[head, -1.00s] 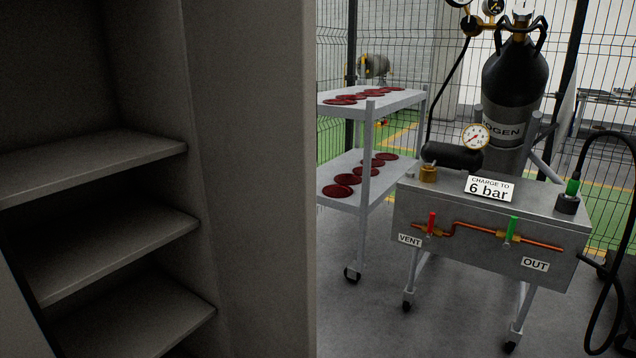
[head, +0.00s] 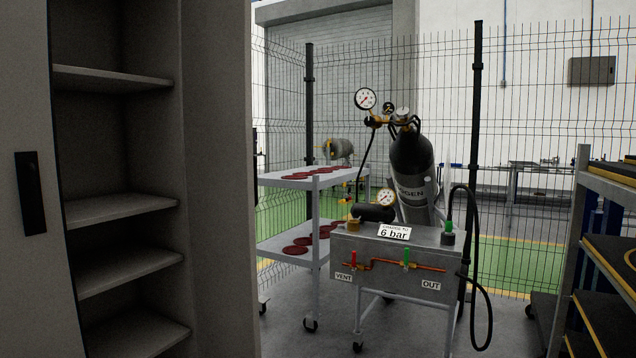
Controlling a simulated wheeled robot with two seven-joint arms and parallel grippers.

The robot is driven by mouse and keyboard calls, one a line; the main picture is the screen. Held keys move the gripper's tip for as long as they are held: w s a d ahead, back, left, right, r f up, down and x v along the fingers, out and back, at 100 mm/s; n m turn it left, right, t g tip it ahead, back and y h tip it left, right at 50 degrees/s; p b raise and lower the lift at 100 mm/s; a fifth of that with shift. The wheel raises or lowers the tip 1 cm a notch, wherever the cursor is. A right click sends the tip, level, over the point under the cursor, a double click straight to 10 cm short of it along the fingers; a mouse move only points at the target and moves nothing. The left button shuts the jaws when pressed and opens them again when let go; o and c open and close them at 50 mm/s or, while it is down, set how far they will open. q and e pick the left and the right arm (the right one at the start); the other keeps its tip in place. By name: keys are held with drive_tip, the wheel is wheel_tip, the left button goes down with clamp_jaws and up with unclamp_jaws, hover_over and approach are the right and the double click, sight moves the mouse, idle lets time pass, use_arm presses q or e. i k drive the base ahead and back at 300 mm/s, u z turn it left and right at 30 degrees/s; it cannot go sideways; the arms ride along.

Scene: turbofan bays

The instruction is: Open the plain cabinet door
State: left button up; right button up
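A plain grey cabinet stands at the left of the head view. Its door (head: 27,190) shows at the far left edge with a dark vertical handle (head: 30,193). To the right of this door the cabinet is open, and its inside shows several empty shelves (head: 115,208). The cabinet's side panel (head: 221,200) faces me at the right of the shelves. Whether the visible door is swung or slid aside I cannot tell. Neither of my grippers is in view.
A wheeled charging cart (head: 390,262) with a nitrogen cylinder (head: 412,165) stands right of the cabinet. Behind it is a white trolley (head: 300,180) with red discs. A rack (head: 600,260) stands at the far right. A mesh fence (head: 520,130) closes the back.

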sight(221, 164)
drive_tip(key=z, duration=0.25)
drive_tip(key=i, duration=1.1)
drive_tip(key=u, duration=0.8)
drive_tip(key=i, duration=0.95)
drive_tip(key=u, duration=0.95)
